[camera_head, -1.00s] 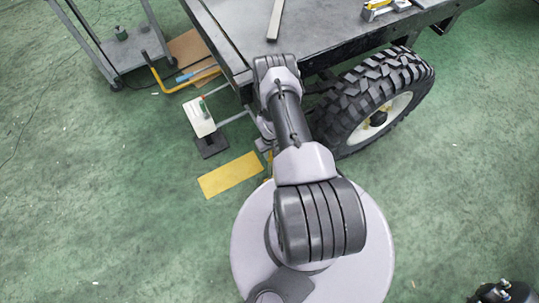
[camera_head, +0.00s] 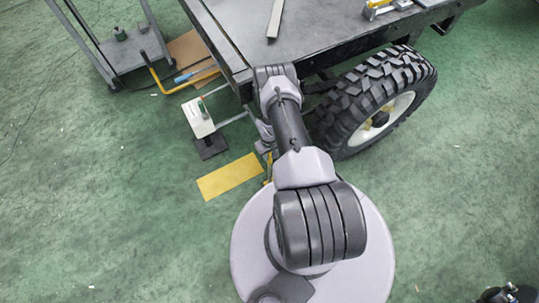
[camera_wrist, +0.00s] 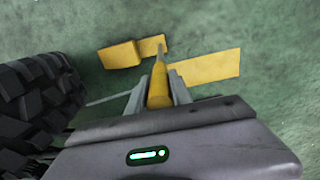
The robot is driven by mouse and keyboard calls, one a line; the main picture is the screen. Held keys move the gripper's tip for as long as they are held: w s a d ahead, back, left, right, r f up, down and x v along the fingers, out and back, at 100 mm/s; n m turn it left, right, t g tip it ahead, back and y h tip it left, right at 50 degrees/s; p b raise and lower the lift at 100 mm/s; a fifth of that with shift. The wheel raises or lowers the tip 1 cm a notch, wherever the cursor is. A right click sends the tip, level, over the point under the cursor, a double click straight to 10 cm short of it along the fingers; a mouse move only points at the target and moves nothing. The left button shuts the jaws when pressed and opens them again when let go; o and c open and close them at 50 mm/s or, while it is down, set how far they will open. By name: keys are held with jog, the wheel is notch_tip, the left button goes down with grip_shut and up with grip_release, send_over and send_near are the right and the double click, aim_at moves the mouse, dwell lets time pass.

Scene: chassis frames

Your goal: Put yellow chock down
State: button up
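In the wrist view, my gripper (camera_wrist: 159,92) has its two grey fingers on either side of a narrow yellow piece, the yellow chock (camera_wrist: 160,88), and appears shut on it. A yellow block (camera_wrist: 120,55) shows just past the fingertips, to the left; I cannot tell whether it is joined to the held piece. In the head view, my arm hides most of the gripper, and only a sliver of yellow shows beside it, low near the floor. The gap between chock and floor cannot be judged.
A flat yellow rectangle (camera_head: 230,177) lies on the green floor; it also shows in the wrist view (camera_wrist: 205,67). A treaded tyre (camera_head: 376,103) stands right of my arm, under a dark trailer bed (camera_head: 325,32). A white box (camera_head: 198,118) and a cart (camera_head: 122,45) stand left.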

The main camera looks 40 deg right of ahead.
jog(key=o, duration=0.4)
notch_tip(320, 180, up, 12)
jog(key=p, duration=0.5)
jog(key=shift+r, duration=0.2)
jog(key=w+a+r+t, duration=0.15)
jog(key=w+r, duration=0.25)
jog(key=r, duration=0.7)
jog(key=w+a+r, duration=0.3)
jog(key=r, duration=0.9)
jog(key=w+a+r+t, duration=0.1)
jog(key=w+a+r, duration=0.25)
jog(key=r, duration=0.75)
jog(key=s+a+r+m+t, duration=0.1)
jog(key=s+a+r, duration=0.25)
jog(key=r, duration=0.45)
jog(key=s+a+r, duration=0.2)
jog(key=a+r, duration=0.3)
jog(key=r, duration=0.3)
jog(key=s+a+r+t+y, duration=0.1)
jog(key=s+a+r, duration=0.3)
jog(key=s, duration=0.4)
jog(key=s+a+r+t+y, duration=0.1)
jog(key=s+a+r, duration=0.3)
jog(key=s+a, duration=0.3)
jog(key=shift+s+r, duration=0.4)
jog(key=shift+s, duration=0.8)
